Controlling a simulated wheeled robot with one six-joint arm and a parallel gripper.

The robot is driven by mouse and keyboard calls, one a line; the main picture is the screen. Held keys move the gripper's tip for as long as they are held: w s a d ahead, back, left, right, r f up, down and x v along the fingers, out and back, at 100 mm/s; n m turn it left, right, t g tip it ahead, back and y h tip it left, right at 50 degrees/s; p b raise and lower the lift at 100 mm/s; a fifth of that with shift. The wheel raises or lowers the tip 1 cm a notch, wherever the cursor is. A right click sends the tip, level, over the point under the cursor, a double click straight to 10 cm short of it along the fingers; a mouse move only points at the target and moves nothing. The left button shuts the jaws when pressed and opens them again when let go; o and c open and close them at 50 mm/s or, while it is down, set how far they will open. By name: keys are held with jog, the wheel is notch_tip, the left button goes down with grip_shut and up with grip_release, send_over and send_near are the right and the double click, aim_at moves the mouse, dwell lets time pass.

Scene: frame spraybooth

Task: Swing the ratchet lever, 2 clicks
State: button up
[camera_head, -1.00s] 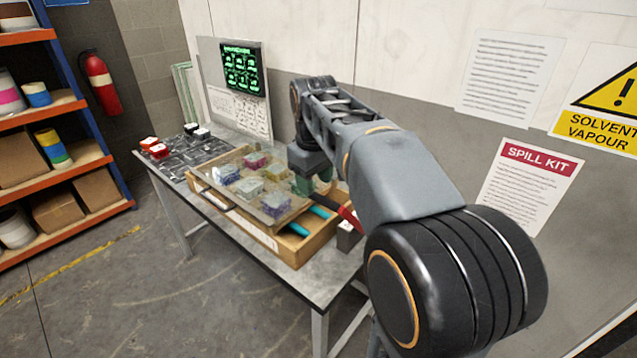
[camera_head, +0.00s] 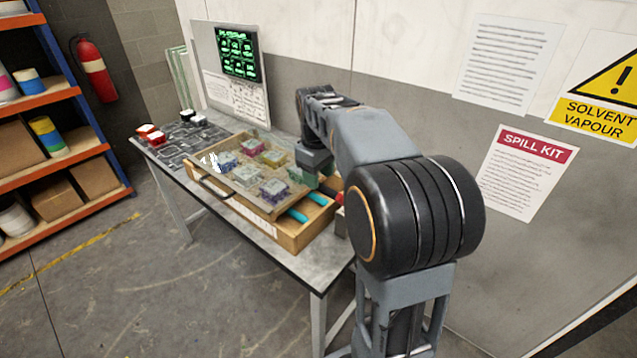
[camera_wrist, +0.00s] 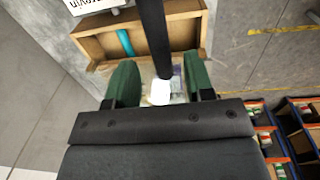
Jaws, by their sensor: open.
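My gripper (camera_wrist: 157,70) is open in the wrist view, with its two green fingers apart. A long black bar (camera_wrist: 153,35), which looks like the ratchet lever, runs down from the top edge between the fingers. No grip on it shows. A small white piece (camera_wrist: 160,93) lies at its lower end. In the head view my gripper (camera_head: 312,175) is at the back right of the wooden box, partly hidden by my arm. A small red part (camera_head: 340,198), apparently of the lever, shows beside the box; the rest is hidden.
The wooden box (camera_head: 293,240) holds turquoise-handled tools, with a clear-lidded tray (camera_head: 215,160) of coloured pieces at its left. A screen (camera_head: 238,55) stands behind. Floor is free in front.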

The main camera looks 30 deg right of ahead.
jog(key=shift+f, duration=1.3)
jog(key=shift+c, duration=0.3)
grip_shut()
